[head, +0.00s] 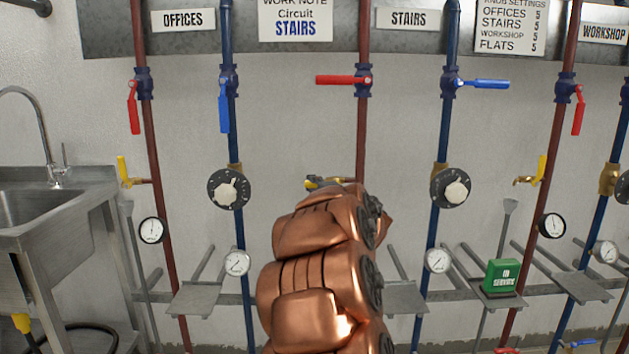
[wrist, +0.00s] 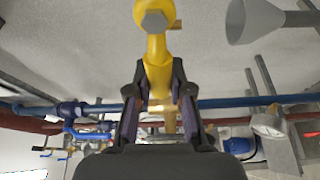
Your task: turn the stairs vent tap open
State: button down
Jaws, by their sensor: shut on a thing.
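The stairs vent tap (head: 340,180) is a small brass tap on the red pipe below the STAIRS sign, mostly hidden behind my arm in the head view. A bit of its yellow handle (head: 310,185) shows at the left of the arm and does not stand upright there. In the wrist view the yellow handle (wrist: 156,50) runs between my fingers, its round hub with a grey nut at the top. My gripper (wrist: 160,80) is shut on this handle, with a dark finger on each side. In the head view the fingers are largely hidden.
The stairs red lever (head: 341,80) and blue lever (head: 485,84) lie sideways. The offices tap handle (head: 122,169) and workshop tap handle (head: 541,168) stand upright. A dial knob (head: 451,188) and gauge (head: 438,260) are right of my arm. A grey funnel (wrist: 255,20) is near my gripper.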

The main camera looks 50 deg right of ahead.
jog(key=shift+f+n, duration=0.3)
jog(key=shift+n, duration=0.1)
jog(key=c, duration=1)
grip_release()
jog(key=shift+s+r, duration=0.1)
jog(key=v, duration=1.2)
jog(key=shift+r, duration=0.15)
